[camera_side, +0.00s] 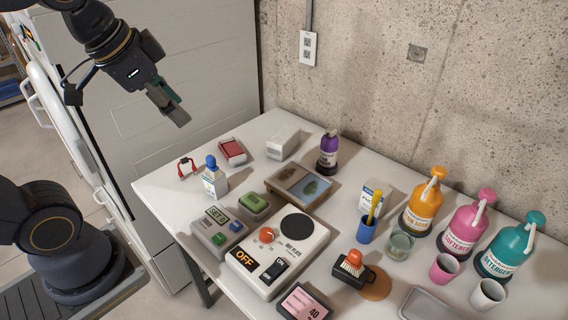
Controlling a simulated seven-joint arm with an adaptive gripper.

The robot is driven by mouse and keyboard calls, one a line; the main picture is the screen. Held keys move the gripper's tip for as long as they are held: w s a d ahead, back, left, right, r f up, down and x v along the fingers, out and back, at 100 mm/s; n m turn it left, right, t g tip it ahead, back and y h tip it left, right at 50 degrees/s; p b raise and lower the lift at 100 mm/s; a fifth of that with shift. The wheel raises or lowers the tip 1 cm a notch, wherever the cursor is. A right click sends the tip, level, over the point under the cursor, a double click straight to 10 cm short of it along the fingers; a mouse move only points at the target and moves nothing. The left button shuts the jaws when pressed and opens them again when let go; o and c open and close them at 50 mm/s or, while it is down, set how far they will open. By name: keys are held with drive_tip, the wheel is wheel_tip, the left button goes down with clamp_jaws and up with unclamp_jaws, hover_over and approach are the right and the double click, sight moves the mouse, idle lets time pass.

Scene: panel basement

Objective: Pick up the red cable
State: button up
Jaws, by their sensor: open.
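A small red looped item (187,168), which looks like the red cable around a white piece, lies near the far left edge of the white table. It is small in the picture and its ends cannot be made out. My gripper (178,115) hangs in the air at the upper left, in front of the grey cabinet, above and apart from the red cable. It is open and holds nothing that I can see. Its fingers point down and to the right.
Close to the cable are a red-topped box (232,152), a white bottle with a blue cap (214,178) and a white box (283,142). A control panel (302,250) and several bottles, such as the orange one (421,205), stand further right. A concrete wall (370,100) rises behind.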

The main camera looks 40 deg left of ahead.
drive_tip(key=w+a+m+g, duration=0.1)
drive_tip(key=w+a+g, duration=0.1)
drive_tip(key=w+a, duration=0.6)
drive_tip(key=n+g, duration=0.3)
drive_tip(key=g, duration=0.1)
hover_over(184, 158)
wheel_tip(184, 158, down, 14)
drive_tip(key=f, duration=1)
drive_tip(key=shift+s+a+f, duration=0.15)
drive_tip(key=shift+a+f, duration=0.05)
drive_tip(key=f, duration=0.5)
drive_tip(key=shift+d+f, duration=0.2)
drive_tip(key=shift+f, duration=0.15)
drive_tip(key=shift+c, duration=0.2)
clamp_jaws()
